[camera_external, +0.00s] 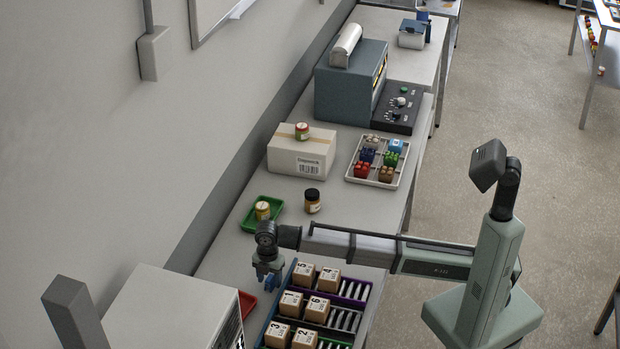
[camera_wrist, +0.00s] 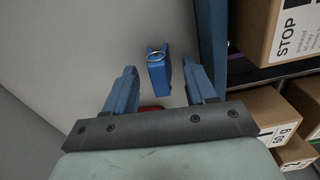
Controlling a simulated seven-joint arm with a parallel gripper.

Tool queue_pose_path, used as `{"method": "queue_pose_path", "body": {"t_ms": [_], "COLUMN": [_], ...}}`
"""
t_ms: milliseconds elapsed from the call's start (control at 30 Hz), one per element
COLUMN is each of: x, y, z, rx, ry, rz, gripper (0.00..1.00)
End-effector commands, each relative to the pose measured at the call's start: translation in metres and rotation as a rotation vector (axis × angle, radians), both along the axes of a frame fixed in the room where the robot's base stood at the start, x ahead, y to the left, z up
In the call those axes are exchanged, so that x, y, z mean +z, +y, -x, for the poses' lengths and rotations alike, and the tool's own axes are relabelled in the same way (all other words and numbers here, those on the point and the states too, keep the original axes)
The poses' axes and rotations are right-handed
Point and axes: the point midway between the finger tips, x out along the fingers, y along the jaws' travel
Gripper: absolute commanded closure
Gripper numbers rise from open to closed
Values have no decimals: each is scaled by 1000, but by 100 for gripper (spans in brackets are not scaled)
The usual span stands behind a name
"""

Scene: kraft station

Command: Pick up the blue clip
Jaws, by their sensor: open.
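The blue clip (camera_wrist: 158,76) shows in the wrist view as a small blue block with a metal ring at its top. It appears between the two blue fingers of my gripper (camera_wrist: 159,64), with a visible space on each side. My gripper is open, its fingers spread apart. How far below the fingertips the clip lies is hard to tell. In the external view my gripper (camera_external: 268,278) hangs above the table just left of the box rack. The clip cannot be told apart from the blue fingers there.
A rack (camera_external: 356,303) of numbered cardboard boxes stands close on the right. A red tray (camera_external: 247,303) lies to the left, partly hidden by a white machine (camera_external: 170,310). A green tray (camera_external: 248,220) with a jar, a brown jar (camera_external: 312,202) and a carton (camera_external: 298,158) stand farther back.

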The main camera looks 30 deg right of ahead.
Motion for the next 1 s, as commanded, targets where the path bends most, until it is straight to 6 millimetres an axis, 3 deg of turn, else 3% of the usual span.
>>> {"method": "queue_pose_path", "body": {"t_ms": [100,367,900,1000], "x": [-11,-13,-13,-13], "y": [-1,0,0,0], "z": [0,0,0,0], "rx": [0,0,0,0], "ry": [1,0,0,0], "rz": [1,0,0,0], "gripper": [45,45,97,100]}}
